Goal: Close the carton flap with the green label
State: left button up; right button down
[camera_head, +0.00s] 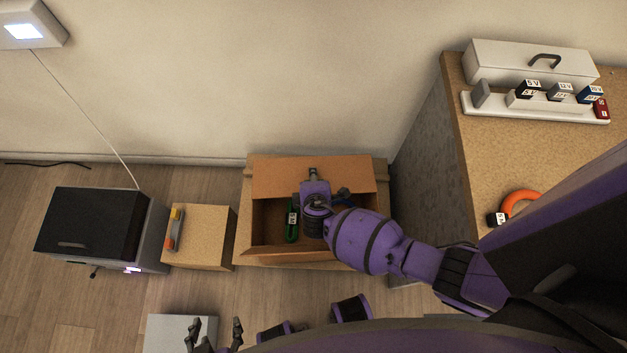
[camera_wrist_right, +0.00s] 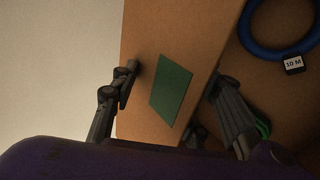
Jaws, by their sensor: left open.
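The open brown carton (camera_head: 258,243) stands against the wall in the middle of the head view. Its back flap (camera_head: 275,175) stands raised along the wall side. In the right wrist view the flap (camera_wrist_right: 185,35) bears a green label (camera_wrist_right: 171,89); I cannot make out the label in the head view. My right gripper (camera_head: 313,174) is over the carton at the back flap. In the right wrist view its fingers (camera_wrist_right: 174,76) are spread on either side of the labelled flap; contact is unclear. My left gripper (camera_head: 214,333) is open and empty at the bottom, away from the carton.
A green coil (camera_head: 292,222) lies in the carton, and a blue coil tagged 10 M (camera_wrist_right: 262,50) shows in the wrist view. A small box (camera_head: 205,225) and black-topped cabinet (camera_head: 95,222) stand left. A counter (camera_head: 455,85) with an orange coil (camera_head: 521,197) rises right.

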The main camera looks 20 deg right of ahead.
jog(key=c, duration=1.7)
grip_release()
jog(key=shift+s+a+f, duration=0.2)
jog(key=shift+s+f, duration=0.55)
jog(key=shift+s, duration=0.05)
jog(key=shift+w, duration=0.1)
jog(key=shift+c, duration=0.5)
jog(key=shift+o, duration=0.3)
jog(key=shift+w+d+r, duration=0.1)
jog(key=shift+d, duration=0.1)
jog(key=v, duration=1.1)
jog(key=shift+w+a+r, duration=0.1)
jog(key=shift+w+r, duration=0.05)
jog(key=shift+w, duration=0.05)
jog(key=c, duration=0.6)
jog(key=shift+o, duration=0.2)
jog(key=shift+s+a+r, duration=0.1)
jog(key=shift+s+r, duration=0.2)
jog(key=shift+r, duration=0.2)
